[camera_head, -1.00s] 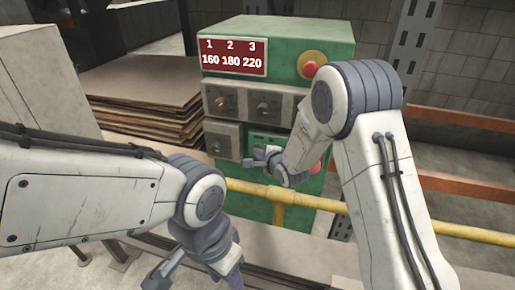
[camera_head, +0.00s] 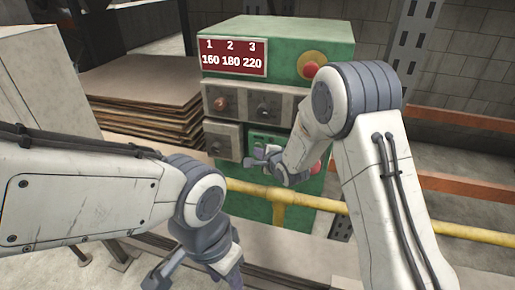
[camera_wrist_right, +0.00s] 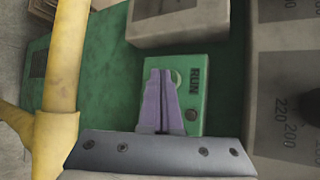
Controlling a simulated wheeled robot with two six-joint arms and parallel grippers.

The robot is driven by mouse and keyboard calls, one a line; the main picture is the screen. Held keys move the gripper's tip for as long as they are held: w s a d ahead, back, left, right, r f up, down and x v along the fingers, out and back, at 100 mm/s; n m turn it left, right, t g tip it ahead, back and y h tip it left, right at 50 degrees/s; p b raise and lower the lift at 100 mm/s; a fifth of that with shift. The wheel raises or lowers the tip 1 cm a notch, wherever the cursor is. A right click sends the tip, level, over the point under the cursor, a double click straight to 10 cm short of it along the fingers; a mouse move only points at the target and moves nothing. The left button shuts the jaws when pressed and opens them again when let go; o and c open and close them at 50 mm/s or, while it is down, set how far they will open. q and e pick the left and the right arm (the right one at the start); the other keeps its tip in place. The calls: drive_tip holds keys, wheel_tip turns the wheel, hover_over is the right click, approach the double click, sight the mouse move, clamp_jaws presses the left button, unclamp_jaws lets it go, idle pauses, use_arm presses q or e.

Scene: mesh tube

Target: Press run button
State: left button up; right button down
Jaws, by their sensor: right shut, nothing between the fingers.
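The run button is a pale round button (camera_wrist_right: 176,77) on a small green panel (camera_wrist_right: 190,115), beside the word RUN, in the right wrist view. My right gripper (camera_wrist_right: 161,72) is shut and empty. Its purple fingertips overlap the left part of the button in that view and partly hide it; I cannot tell whether they touch it. In the head view the right gripper (camera_head: 254,158) is at the front of the green machine (camera_head: 290,38), by the small green panel (camera_head: 264,139). My left gripper (camera_head: 160,277) is low in the head view, away from the machine; its jaw opening is unclear.
A yellow rail (camera_head: 330,204) runs across in front of the machine below my right gripper. Grey boxes with knobs (camera_head: 263,105) surround the green panel. A red button (camera_head: 310,69) on yellow sits at upper right. Stacked brown sheets (camera_head: 140,100) lie to the left.

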drive_tip(key=shift+w+d, duration=0.1)
drive_tip(key=shift+w, duration=0.15)
drive_tip(key=shift+s, duration=0.4)
idle(0.3)
drive_tip(key=s+a+b, duration=0.1)
drive_tip(key=s+a, duration=0.1)
drive_tip(key=s, duration=0.3)
drive_tip(key=shift+s, duration=0.4)
drive_tip(key=shift+a, duration=0.1)
